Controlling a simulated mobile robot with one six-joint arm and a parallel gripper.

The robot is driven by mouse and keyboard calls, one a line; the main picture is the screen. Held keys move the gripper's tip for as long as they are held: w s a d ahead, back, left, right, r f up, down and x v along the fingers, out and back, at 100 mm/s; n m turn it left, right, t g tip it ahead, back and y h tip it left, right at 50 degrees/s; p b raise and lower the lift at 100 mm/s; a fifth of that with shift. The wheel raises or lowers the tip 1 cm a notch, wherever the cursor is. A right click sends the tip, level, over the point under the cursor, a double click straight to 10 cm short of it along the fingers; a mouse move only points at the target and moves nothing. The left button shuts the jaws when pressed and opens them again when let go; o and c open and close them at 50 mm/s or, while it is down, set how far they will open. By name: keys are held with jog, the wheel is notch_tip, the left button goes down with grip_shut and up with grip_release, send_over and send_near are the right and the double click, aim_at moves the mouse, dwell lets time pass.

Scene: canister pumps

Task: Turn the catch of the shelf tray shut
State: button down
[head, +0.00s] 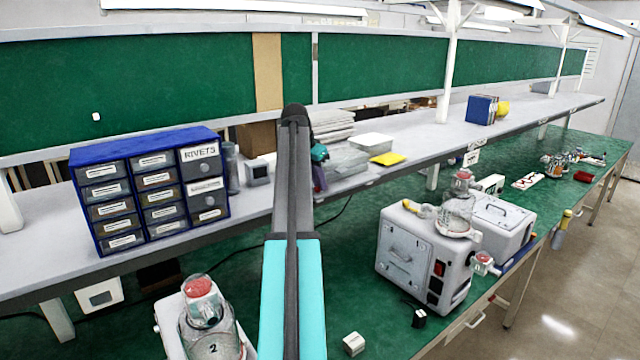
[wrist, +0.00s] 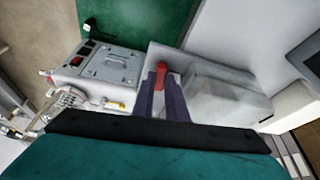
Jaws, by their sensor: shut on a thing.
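The shelf tray (head: 347,165) is a grey, see-through-looking tray on the raised shelf, just right of my arm in the head view. In the wrist view the tray (wrist: 190,62) fills the middle right. A small red catch (wrist: 161,70) is at its near side, between my fingertips. My gripper (wrist: 162,88) is shut on the red catch, its dark purple fingers pointing at the tray. In the head view my gripper (head: 319,180) is partly hidden behind my arm, and the catch cannot be made out there. The fingers cover part of the catch, so its exact angle is hard to tell.
A blue drawer cabinet (head: 150,190) stands left on the shelf. A yellow item (head: 387,159) and a white box (head: 371,142) lie right of the tray. A white pump (head: 410,255) with a glass canister stands on the green bench below, as does canister 2 (head: 208,325).

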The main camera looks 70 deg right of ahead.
jog(key=n+b, duration=0.1)
jog(key=n, duration=0.1)
jog(key=n+t, duration=0.1)
jog(key=n, duration=0.1)
jog(key=shift+s+a+f+b, duration=0.15)
jog(key=shift+s+f+b, duration=0.05)
jog(key=shift+s+b, duration=0.15)
jog(key=n+t+b, duration=0.1)
jog(key=n+t, duration=0.1)
jog(key=n, duration=0.2)
jog(key=shift+s, duration=0.2)
jog(key=n, duration=0.2)
jog(key=n+t+b, duration=0.1)
jog(key=n, duration=0.1)
jog(key=shift+s+d+n+t+y, duration=0.2)
jog(key=shift+n+t+y, duration=0.1)
jog(key=shift+y, duration=0.1)
jog(key=shift+s+d+n+t+y+b, duration=0.1)
jog(key=shift+n+t+y+b, duration=0.4)
jog(key=shift+n, duration=1.3)
jog(key=c, duration=2)
grip_release()
jog(key=shift+c, duration=0.2)
jog(key=shift+s+r, duration=0.1)
jog(key=shift+r, duration=0.05)
jog(key=shift+w, duration=0.2)
